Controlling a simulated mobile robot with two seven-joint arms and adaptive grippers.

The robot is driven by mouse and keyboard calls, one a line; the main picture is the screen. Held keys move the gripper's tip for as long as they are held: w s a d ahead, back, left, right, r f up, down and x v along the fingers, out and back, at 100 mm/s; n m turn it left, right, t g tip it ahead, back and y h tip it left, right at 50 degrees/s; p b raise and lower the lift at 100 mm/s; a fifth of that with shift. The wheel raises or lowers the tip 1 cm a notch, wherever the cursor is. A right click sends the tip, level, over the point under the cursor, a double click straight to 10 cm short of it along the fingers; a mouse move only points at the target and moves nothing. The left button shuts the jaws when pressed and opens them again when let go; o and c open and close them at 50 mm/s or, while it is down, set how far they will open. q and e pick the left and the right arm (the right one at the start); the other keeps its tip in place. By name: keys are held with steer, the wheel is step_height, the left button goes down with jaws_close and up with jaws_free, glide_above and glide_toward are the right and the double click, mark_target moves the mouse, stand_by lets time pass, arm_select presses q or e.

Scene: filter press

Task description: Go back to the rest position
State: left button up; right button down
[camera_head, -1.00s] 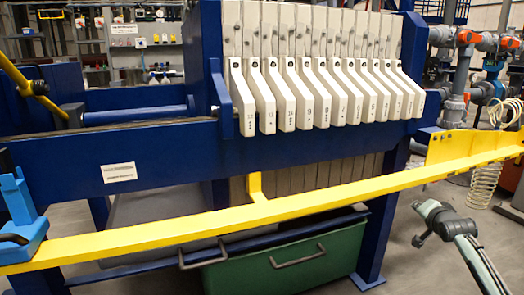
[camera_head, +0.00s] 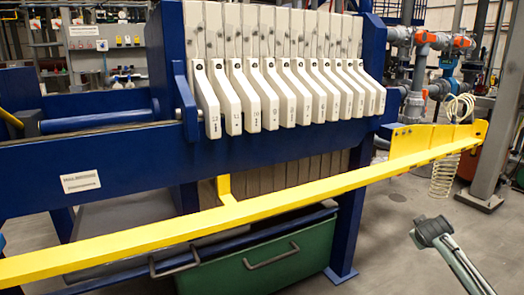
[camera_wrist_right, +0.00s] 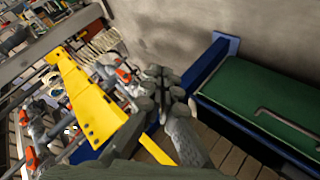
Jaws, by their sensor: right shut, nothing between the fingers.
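My right gripper (camera_head: 432,230) shows at the lower right of the head view, at the end of my grey-green arm. It is shut and empty, over the concrete floor and apart from the yellow rail. In the right wrist view its dark, blurred fingers (camera_wrist_right: 160,88) sit close together near the middle, holding nothing. My left gripper is not in view. The blue filter press (camera_head: 140,150) with its row of white plates (camera_head: 255,100) fills the left and middle of the head view.
A long yellow rail (camera_head: 290,197) crosses in front of the press, ending in a yellow bracket (camera_head: 420,138). A green bin (camera_head: 235,268) stands under the press. A grey post (camera_head: 488,150) and pipes with orange valves stand at the right. Floor (camera_head: 395,225) is open around my right gripper.

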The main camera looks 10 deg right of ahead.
steer(key=s+a+f+n+g+y, duration=0.1)
steer(key=s+a+f, duration=0.35)
steer(key=f, duration=0.25)
steer(key=s+a+f+y, duration=0.1)
steer(key=s+a+f, duration=0.3)
steer(key=a+f, duration=0.25)
steer(key=s+a+f+g+y, duration=0.1)
steer(key=s+a+f, duration=0.4)
steer(key=s, duration=0.4)
steer(key=s+a+f+g+y, duration=0.1)
steer(key=s+a+f, duration=0.4)
steer(key=s, duration=0.4)
steer(key=s+a+f+g+y, duration=0.1)
steer(key=s+a+f, duration=0.5)
steer(key=s, duration=0.3)
steer(key=shift+a+g+y, duration=0.4)
steer(key=shift+a, duration=0.45)
steer(key=shift+s+f, duration=0.1)
